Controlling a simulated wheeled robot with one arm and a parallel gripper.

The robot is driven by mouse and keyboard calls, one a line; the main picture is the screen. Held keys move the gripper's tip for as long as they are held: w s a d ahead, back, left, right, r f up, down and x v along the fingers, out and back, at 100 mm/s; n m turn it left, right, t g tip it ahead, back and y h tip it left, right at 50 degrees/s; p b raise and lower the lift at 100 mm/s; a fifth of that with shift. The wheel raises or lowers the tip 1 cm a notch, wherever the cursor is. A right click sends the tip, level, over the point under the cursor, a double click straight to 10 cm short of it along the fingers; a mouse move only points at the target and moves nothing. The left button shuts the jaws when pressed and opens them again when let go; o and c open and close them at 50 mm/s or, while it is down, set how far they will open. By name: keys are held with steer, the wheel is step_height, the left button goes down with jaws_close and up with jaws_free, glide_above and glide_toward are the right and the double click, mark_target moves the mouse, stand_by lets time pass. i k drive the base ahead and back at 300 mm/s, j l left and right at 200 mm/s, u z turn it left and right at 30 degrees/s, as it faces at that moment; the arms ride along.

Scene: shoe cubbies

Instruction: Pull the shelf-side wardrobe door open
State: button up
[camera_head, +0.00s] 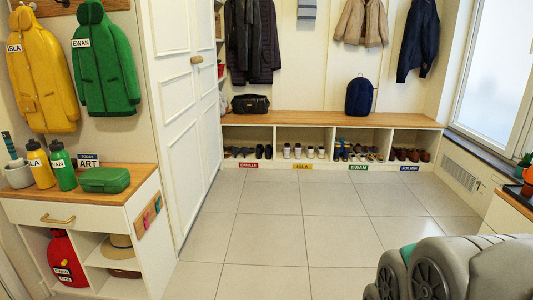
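The white panelled wardrobe door (176,90) stands at the left of centre, seen at a steep angle. It looks shut. A small wooden knob (197,60) sits on its upper part. Open shelves (220,45) show just beyond the door's far edge, partly hidden by it. I cannot tell clearly where one door leaf ends and another begins. Grey rounded parts of my arm fill the lower right corner, well away from the door. My gripper's fingers are not in view.
A low cabinet (84,213) with bottles and a green box stands at the front left, near the door. A cubby bench (330,118) with shoes runs along the back wall. The tiled floor (270,240) in front of the door is clear. A wooden-topped unit (510,200) stands at the right.

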mark_target(165, 32)
steer(key=i, duration=1.05)
steer(key=i+u, duration=0.1)
steer(key=i, duration=0.95)
steer(key=l, duration=0.1)
